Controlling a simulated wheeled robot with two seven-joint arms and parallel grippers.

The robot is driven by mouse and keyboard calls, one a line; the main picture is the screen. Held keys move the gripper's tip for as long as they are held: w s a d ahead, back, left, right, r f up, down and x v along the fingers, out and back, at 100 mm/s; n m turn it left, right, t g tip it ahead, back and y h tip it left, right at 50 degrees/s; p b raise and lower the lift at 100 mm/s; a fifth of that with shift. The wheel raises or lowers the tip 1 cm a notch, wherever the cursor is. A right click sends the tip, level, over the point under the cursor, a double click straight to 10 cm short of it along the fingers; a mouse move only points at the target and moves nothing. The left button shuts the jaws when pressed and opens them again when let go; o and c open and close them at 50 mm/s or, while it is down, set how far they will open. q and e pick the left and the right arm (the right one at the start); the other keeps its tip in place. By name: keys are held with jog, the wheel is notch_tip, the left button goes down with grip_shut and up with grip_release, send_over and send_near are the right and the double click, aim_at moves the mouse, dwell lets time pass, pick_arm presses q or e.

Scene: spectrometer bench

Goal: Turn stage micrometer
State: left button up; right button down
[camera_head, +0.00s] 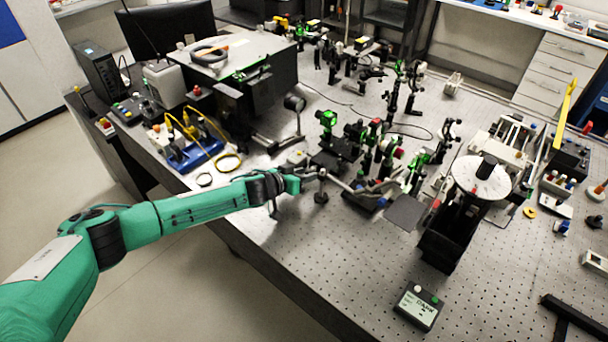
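My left arm comes in from the left over the front edge of the table. Its gripper (318,177) is at the near side of a dark stage (334,158) that carries small optical mounts. The fingertips are small here and overlap metal parts in front of the stage. I cannot tell whether they are open or shut, or whether they touch a knob. The stage micrometer cannot be made out clearly; the gripper may cover it. My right gripper is not in view.
Green and black optic mounts (372,143) crowd the table behind and right of the gripper. A flat dark plate (404,212) and a tall black unit with a round white top (481,178) stand to the right. A small display box (418,307) lies nearer. The perforated tabletop (330,262) in front is clear.

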pick_arm(q)
jog(key=shift+s+a+r, duration=0.1)
jog(key=shift+s+a, duration=0.15)
jog(key=shift+a, duration=0.05)
jog(key=b+v, duration=0.2)
jog(key=v, duration=0.9)
jog(key=shift+s+a+r, duration=0.1)
jog(key=shift+s+a, duration=0.1)
jog(key=shift+s, duration=0.05)
jog(key=shift+s+a+r+b, duration=0.3)
jog(key=shift+s+a+r, duration=0.05)
jog(key=shift+s+a, duration=0.1)
jog(key=shift+d, duration=0.15)
